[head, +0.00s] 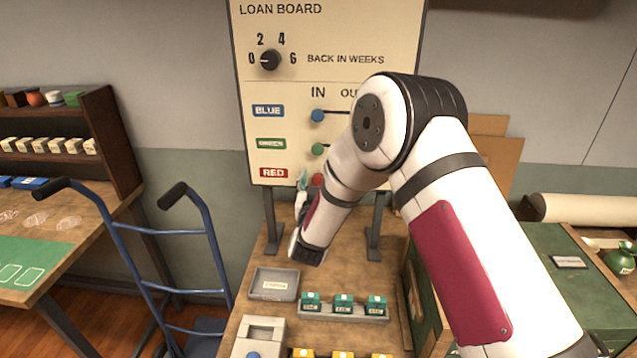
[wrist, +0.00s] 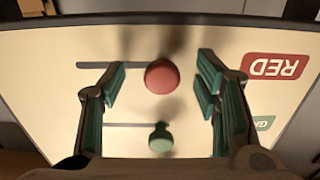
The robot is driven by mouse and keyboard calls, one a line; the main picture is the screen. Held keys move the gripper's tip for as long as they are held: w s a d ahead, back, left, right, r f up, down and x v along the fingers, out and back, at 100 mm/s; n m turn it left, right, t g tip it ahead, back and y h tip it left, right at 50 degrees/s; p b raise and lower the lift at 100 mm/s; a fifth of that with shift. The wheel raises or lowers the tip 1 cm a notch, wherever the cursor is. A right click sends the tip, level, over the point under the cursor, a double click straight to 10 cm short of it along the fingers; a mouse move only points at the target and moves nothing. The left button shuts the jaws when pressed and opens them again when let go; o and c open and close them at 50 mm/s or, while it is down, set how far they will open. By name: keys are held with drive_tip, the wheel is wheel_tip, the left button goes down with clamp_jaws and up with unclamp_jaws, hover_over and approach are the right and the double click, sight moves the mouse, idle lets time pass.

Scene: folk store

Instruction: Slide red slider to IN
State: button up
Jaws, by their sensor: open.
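The red slider knob (head: 317,180) is on the bottom row of the loan board (head: 285,30), beside the RED label (head: 273,173) and in the IN column, in line with the blue and green knobs. In the wrist view, which is upside down, the red knob (wrist: 162,76) shows at the label-side end of its slot. My gripper (wrist: 161,75) is open, with a teal-padded finger on each side of the knob and visible gaps to both. In the head view my gripper (head: 303,184) is at the board's lower edge, partly hidden by my arm.
The blue knob (head: 317,116) and green knob (head: 318,149) sit above the red one. A dial (head: 270,60) is higher up. My arm covers the OUT side. A grey tray (head: 262,284) and several teal boxes (head: 343,302) stand on the bench below.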

drive_tip(key=shift+s, duration=0.1)
drive_tip(key=s+p, duration=0.5)
drive_tip(key=s, duration=0.3)
drive_tip(key=shift+s+p, duration=0.35)
drive_tip(key=shift+s, duration=0.05)
idle(0.4)
